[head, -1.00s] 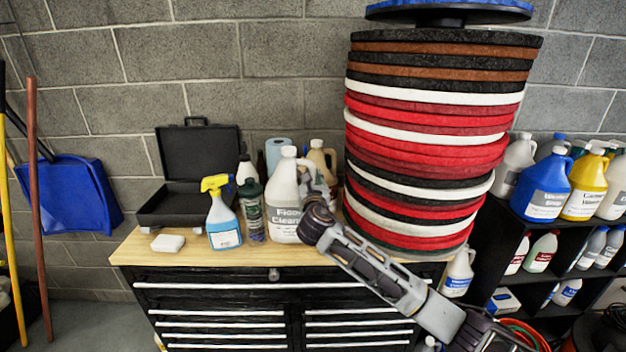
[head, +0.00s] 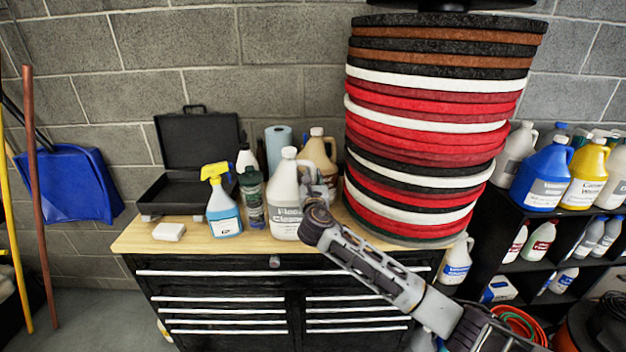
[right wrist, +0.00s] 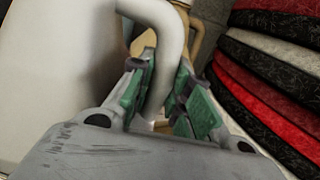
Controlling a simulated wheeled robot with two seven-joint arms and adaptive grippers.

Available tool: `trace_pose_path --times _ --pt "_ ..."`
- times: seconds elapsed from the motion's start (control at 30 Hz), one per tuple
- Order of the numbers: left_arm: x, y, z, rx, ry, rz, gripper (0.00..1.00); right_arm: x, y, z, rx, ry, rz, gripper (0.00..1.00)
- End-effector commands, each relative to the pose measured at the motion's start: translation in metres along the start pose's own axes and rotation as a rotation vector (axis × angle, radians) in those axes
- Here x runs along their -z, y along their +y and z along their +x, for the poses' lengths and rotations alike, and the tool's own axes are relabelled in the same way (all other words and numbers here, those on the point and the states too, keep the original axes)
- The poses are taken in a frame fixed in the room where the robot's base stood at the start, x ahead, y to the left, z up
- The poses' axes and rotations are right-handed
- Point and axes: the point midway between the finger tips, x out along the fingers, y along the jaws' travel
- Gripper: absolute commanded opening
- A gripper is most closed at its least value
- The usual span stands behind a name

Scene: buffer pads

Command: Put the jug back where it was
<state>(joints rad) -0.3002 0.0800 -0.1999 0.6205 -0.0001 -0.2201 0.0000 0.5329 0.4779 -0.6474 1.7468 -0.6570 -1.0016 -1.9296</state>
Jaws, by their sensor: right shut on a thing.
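The white floor cleaner jug (head: 284,210) is upright at the front of the wooden cabinet top, its label facing me. I cannot tell whether its base touches the wood. My right gripper (head: 318,192) reaches in from the right and is shut on the jug's handle. In the right wrist view the green finger pads (right wrist: 160,95) sit on both sides of the white handle (right wrist: 172,40), with the jug body (right wrist: 60,70) at the left. My left gripper is not in view.
A green-grey bottle (head: 252,198) and a blue spray bottle (head: 224,212) stand left of the jug. A tan jug (head: 320,150) and a blue roll (head: 278,142) stand behind. A tall pad stack (head: 425,140) is close on the right.

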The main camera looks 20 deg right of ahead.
Motion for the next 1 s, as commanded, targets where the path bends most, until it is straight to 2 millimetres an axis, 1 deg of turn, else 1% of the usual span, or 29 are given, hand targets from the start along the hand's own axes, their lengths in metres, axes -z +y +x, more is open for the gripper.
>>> trace_pose_path --times 0.03,0.1,0.13,0.27,0.3,0.7,0.87,1.0 --pt "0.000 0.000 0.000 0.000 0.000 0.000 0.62 -0.005 0.000 0.000 -0.001 -0.009 0.006 0.00" --pt "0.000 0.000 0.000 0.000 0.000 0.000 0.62 -0.004 0.000 0.000 -0.001 -0.008 0.005 0.00" --pt "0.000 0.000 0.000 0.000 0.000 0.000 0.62 0.002 0.000 0.000 0.000 0.000 0.000 0.22" --pt "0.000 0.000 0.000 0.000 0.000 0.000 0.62 0.002 0.000 0.000 0.000 0.000 0.000 0.38" --pt "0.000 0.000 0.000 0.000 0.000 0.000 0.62 0.002 0.000 0.000 0.000 0.000 0.000 0.41" --pt "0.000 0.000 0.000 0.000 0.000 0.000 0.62 -0.001 0.000 0.000 0.000 0.000 0.001 0.41" --pt "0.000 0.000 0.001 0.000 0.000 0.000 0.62 0.001 0.000 -0.006 0.000 0.001 0.000 0.41" --pt "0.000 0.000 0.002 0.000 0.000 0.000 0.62 0.000 0.000 -0.016 -0.001 0.000 0.000 0.41"
